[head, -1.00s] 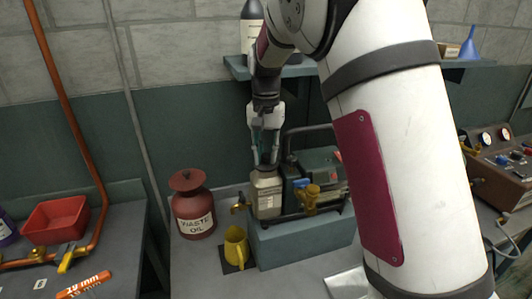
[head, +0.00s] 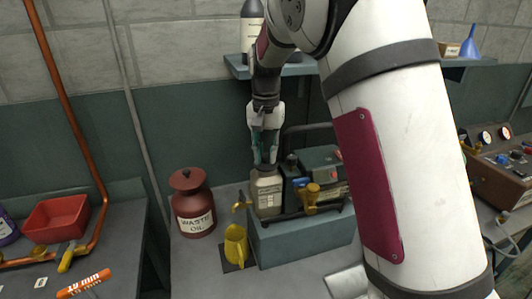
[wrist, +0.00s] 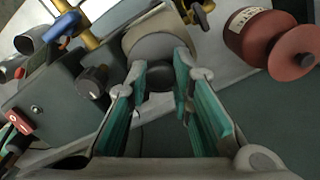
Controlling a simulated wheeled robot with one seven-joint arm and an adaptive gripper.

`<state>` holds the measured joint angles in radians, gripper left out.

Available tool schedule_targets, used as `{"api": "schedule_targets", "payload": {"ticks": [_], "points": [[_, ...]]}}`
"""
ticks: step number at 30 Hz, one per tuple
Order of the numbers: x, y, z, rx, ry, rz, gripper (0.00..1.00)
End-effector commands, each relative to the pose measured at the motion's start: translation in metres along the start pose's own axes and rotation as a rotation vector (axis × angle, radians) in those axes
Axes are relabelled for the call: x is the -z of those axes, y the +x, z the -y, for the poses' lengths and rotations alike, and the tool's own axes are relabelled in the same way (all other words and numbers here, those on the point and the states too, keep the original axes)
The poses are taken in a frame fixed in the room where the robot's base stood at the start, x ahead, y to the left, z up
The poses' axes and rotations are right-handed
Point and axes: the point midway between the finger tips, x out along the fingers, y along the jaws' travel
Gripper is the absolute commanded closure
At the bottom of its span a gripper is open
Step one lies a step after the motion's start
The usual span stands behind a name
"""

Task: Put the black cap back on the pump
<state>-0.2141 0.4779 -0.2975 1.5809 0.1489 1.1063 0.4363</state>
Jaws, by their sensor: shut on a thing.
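The pump (head: 322,165) stands on a blue-grey block, with a pale labelled reservoir (head: 267,195) at its left end. My gripper (head: 265,161) points down over the top of this reservoir and is shut on the black cap (head: 265,168). In the wrist view the black cap (wrist: 160,78) sits between the green-lined fingers (wrist: 160,72), against the pale round reservoir top (wrist: 160,45). The fingers hide part of the cap, and I cannot tell whether it is seated or just resting there. A black knob (wrist: 92,81) stands upright on the pump body beside the fingers.
A red waste oil can (head: 193,210) stands left of the pump. A yellow jug (head: 236,246) sits on a dark mat in front, below a brass tap (head: 241,206). A shelf (head: 237,69) with a bottle is behind my arm. The bench front is mostly clear.

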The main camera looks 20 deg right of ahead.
Motion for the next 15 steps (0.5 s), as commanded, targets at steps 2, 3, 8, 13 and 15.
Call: {"api": "schedule_targets", "payload": {"ticks": [2,3,8,13,15], "points": [[-0.0001,0.0006,-0.0001,0.0,0.0,0.0,1.0],[0.0,0.0007,0.0,0.0,0.0,0.0,1.0],[0.0,0.0007,0.0,0.0,0.0,0.0,1.0],[0.0001,0.0007,-0.0001,0.0,0.0,0.0,0.66],[0.0001,0.0007,-0.0001,0.0,0.0,0.0,0.56]]}}
